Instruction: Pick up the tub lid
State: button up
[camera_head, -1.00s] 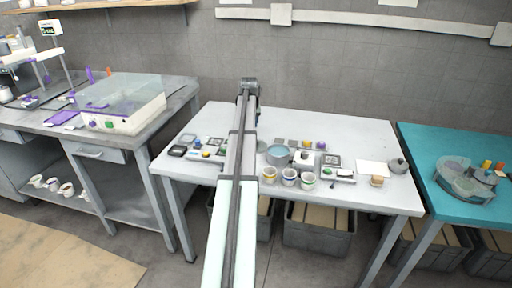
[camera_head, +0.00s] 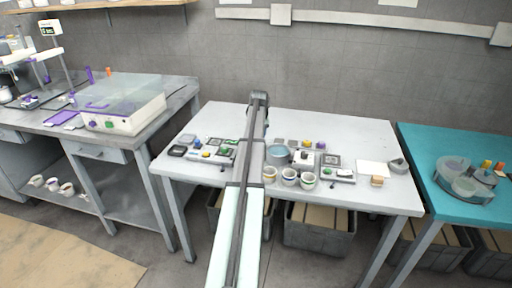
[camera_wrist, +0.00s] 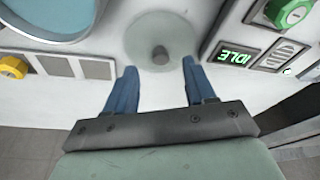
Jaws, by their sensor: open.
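The tub lid (camera_wrist: 140,38) is a pale, translucent round disc with a grey knob at its centre, lying flat on the white table in the wrist view. My gripper (camera_wrist: 159,66) is open, its two blue fingers pointing at the lid. The knob appears just past the fingertips, roughly midway between them, and nothing is held. I cannot tell the remaining height. The blue-topped round tub (camera_head: 278,155) stands right of my arm in the head view; its edge shows at the upper left of the wrist view (camera_wrist: 62,14). In the head view my arm hides the lid and the gripper.
Grey square plates (camera_wrist: 96,68) and a yellow knob (camera_wrist: 12,68) lie on the other side. Several small cups (camera_head: 289,176) stand in front of the tub.

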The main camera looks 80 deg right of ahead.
jog(key=shift+d+x, duration=0.15)
jog(key=shift+x, duration=1.15)
jog(key=shift+d+x, duration=0.15)
jog(key=shift+x, duration=1.15)
jog(key=shift+w+r, duration=0.1)
grip_shut()
